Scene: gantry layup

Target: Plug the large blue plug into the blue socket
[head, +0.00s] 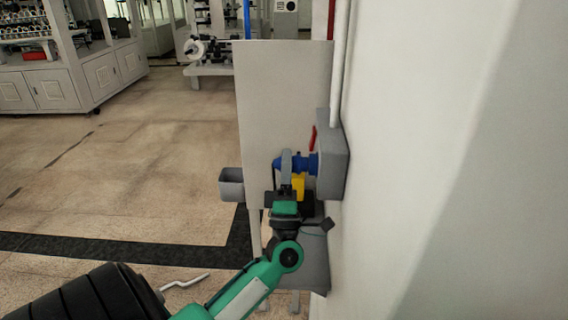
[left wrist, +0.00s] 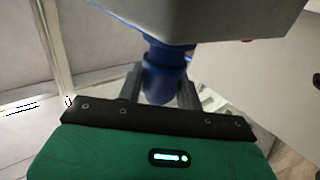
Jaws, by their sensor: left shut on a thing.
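The blue plug (head: 280,163) sits level at the front of a grey wall box, in line with the blue socket (head: 311,164) on the box's left face. The two blue parts meet with no clear gap, but I cannot tell how deep the plug sits. My left gripper (head: 287,165) is shut on the plug, coming from below. In the left wrist view the plug (left wrist: 160,85) lies between the fingers, and its far end meets blue at the grey box. My right gripper is not in view.
The grey box (head: 333,155) with a red lever (head: 312,138) is fixed to the wall at right. A yellow part (head: 298,186) shows below the socket. A small grey bin (head: 231,185) hangs on the pale panel (head: 280,95). Open floor lies to the left.

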